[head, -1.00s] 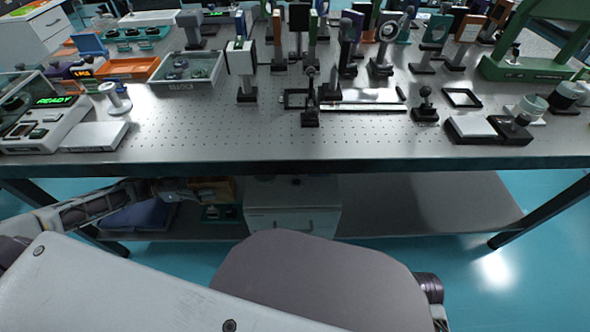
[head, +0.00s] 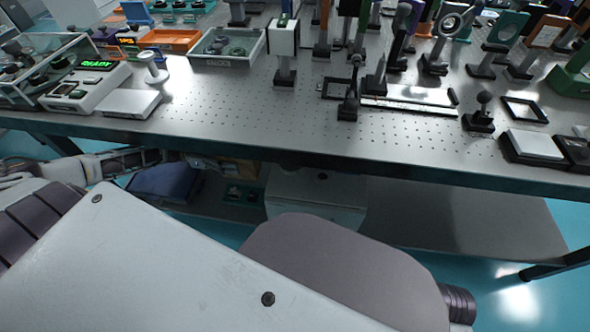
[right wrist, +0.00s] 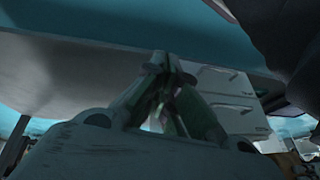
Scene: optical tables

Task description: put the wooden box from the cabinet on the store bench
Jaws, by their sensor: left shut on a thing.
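My left gripper (head: 208,163) reaches in from the left under the front edge of the optical table. It is shut on the wooden box (head: 240,170), a small brown shape mostly hidden by the gripper and the table edge. The box is above the lower shelf; whether it touches anything there is unclear. My right gripper (right wrist: 163,66) shows in the right wrist view with its fingers together and nothing visible between them. I cannot tell which furniture is the task's cabinet or store bench.
Under the table stand a white drawer unit (head: 310,193), a dark blue bin (head: 165,183) and a small teal tray (head: 243,194). The optical table (head: 230,105) carries many mounts and an instrument reading READY (head: 97,64). The right part of the lower shelf (head: 460,220) is bare.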

